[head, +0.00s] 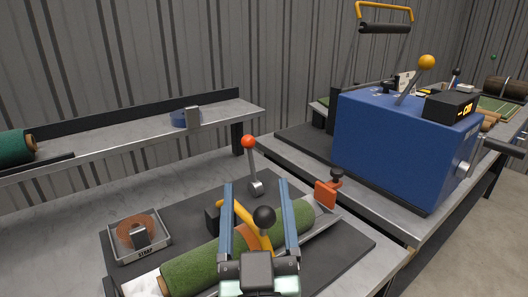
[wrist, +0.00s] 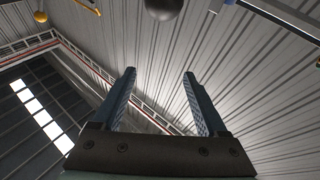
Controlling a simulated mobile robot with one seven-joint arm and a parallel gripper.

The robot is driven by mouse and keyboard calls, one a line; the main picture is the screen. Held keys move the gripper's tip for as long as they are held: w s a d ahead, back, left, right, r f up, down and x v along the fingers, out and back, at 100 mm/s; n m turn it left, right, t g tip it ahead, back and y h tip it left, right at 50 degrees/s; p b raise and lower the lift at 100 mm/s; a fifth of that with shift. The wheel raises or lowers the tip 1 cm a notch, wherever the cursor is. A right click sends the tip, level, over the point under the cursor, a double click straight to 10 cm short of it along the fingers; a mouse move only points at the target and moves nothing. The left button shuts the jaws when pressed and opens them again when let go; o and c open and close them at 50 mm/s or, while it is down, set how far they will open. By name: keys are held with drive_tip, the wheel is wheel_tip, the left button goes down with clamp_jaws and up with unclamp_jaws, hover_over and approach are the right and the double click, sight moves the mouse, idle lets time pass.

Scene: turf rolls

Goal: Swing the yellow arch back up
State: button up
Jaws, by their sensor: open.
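A yellow arch (head: 238,212) with a black ball knob (head: 264,217) stands low over a green turf roll (head: 190,267) in the head view. My gripper (head: 255,182) comes in from the front, its two blue fingers parted and empty. In the head view the knob shows between the fingers. In the wrist view the knob (wrist: 162,8) is at the top edge, off the fingertips, so it does not look gripped. A piece of yellow bar (wrist: 88,6) shows at its left. My gripper hides part of the arch and roll.
A red-knobbed lever (head: 251,165) rises behind the roll. An orange clamp (head: 327,192) is at the right, and a strap tray (head: 139,236) at the left. A blue machine (head: 400,145) stands on the right bench, with another yellow-topped handle (head: 384,10) behind it.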

sight(239, 210)
drive_tip(key=s+d+f+g+p, duration=0.1)
drive_tip(key=s+f+g+p, duration=0.5)
drive_tip(key=p, duration=0.6)
drive_tip(key=w, duration=0.4)
drive_tip(key=w+t, duration=0.1)
drive_tip(key=w, duration=0.4)
drive_tip(key=w+f+t+p, duration=0.1)
drive_tip(key=w, duration=0.3)
drive_tip(key=shift+w+n+h, duration=0.3)
drive_tip(key=shift+w+n, duration=0.05)
drive_tip(key=shift+n, duration=0.05)
clamp_jaws()
